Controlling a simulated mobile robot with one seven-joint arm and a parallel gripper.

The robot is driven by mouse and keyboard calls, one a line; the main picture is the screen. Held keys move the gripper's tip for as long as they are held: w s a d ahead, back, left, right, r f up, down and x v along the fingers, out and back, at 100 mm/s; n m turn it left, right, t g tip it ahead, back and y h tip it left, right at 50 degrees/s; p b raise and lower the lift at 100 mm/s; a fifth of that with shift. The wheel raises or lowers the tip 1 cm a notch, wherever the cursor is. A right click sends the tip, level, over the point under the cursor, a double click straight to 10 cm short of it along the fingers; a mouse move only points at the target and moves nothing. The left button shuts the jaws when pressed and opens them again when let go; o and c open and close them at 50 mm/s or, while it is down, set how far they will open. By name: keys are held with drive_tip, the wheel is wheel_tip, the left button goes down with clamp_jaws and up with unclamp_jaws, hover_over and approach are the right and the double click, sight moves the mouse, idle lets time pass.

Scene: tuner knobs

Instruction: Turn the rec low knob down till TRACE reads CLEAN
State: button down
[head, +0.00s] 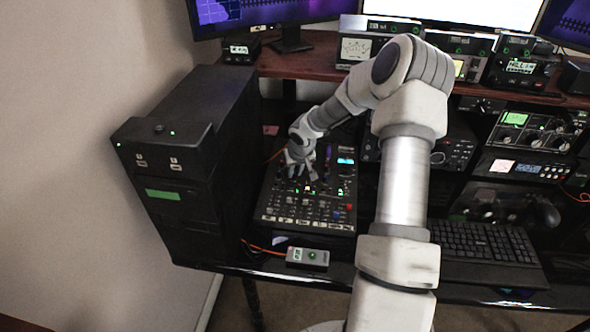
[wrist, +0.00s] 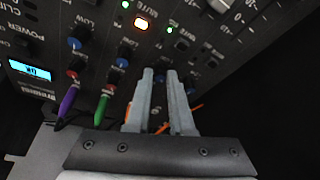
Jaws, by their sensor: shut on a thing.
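A dark mixer panel (head: 293,210) with several small knobs and lit buttons lies on the desk. My gripper (head: 300,166) reaches down over its upper part. In the wrist view, my gripper (wrist: 158,74) is shut on a knob at the panel, with the fingertips side by side. The held knob is mostly hidden by the fingers, and I cannot read its label or pointer. Blue-capped knobs (wrist: 75,43) and red-capped knobs (wrist: 74,76) stand to its left, with "LOW" printed near them. I cannot make out a TRACE reading in either view.
Purple (wrist: 67,101) and green (wrist: 102,108) plugs stand left of the fingers. A small blue display (wrist: 30,72) is at the far left. A black tower (head: 190,150) stands left of the mixer. A keyboard (head: 485,243) lies to the right. A small grey box (head: 307,257) sits at the front.

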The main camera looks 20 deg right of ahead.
drive_tip(key=n+p, duration=0.1)
drive_tip(key=p, duration=0.1)
drive_tip(key=n+y+p, duration=0.1)
drive_tip(key=n+p, duration=0.1)
drive_tip(key=p, duration=0.1)
drive_tip(key=shift+d+r+n, duration=0.1)
drive_tip(key=shift+r+n, duration=0.2)
drive_tip(key=shift+r, duration=0.05)
drive_tip(key=shift+f+n+y+p, duration=0.15)
drive_tip(key=shift+n+y+p, duration=0.15)
drive_tip(key=shift+n+p, duration=0.9)
drive_tip(key=shift+w+f+n+g+y+p, duration=0.15)
drive_tip(key=shift+n+g+y+p, duration=0.25)
drive_tip(key=shift+n, duration=0.6)
drive_tip(key=c, duration=0.8)
unclamp_jaws()
drive_tip(key=v, duration=1.7)
drive_tip(key=shift+r+p, duration=0.2)
drive_tip(key=shift+p, duration=0.1)
